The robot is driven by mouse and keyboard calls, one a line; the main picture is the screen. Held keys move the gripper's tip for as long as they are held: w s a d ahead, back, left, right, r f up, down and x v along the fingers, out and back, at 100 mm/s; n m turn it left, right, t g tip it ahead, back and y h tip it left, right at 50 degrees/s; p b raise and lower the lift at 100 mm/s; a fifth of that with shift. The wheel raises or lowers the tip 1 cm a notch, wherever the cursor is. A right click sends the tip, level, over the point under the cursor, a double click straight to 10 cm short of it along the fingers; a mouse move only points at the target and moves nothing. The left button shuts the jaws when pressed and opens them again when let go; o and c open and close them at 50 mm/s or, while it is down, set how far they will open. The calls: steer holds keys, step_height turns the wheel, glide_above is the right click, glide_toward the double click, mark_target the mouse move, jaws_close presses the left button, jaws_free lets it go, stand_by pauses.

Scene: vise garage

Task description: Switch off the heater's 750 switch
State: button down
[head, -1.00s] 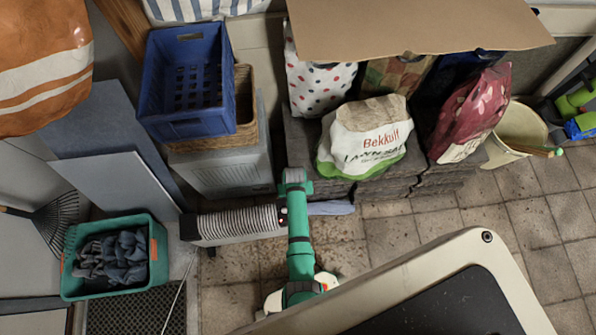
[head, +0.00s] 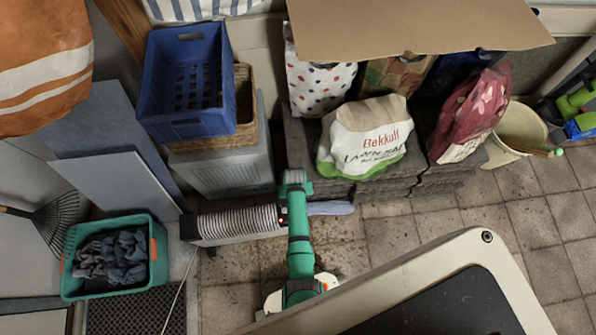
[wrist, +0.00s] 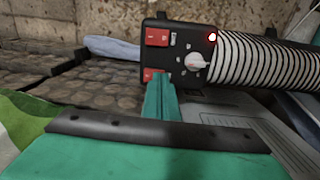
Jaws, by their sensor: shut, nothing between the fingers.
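The heater (head: 235,224) lies low on the floor at the left of my arm in the head view, with a ribbed pale body. In the wrist view its dark end panel carries an upper red switch (wrist: 157,38), a lower red switch (wrist: 148,74), a white knob (wrist: 196,61) and a lit red light (wrist: 212,37). I cannot read the switch labels. My gripper (wrist: 160,82) is shut and empty. Its green fingertips are at the lower red switch and hide part of it; I cannot tell if they touch. In the head view my arm hides the fingertips.
A blue crate (head: 187,85) in a wicker basket sits on a grey box behind the heater. A green bin (head: 115,258) of dark cloths stands left. Sacks, including a white one (head: 368,140), stand on dark slabs at right. Tiled floor is clear to the right.

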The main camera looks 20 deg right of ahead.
steer(key=shift+f, duration=0.2)
step_height(320, 180, up, 7)
stand_by(1.1)
stand_by(0.5)
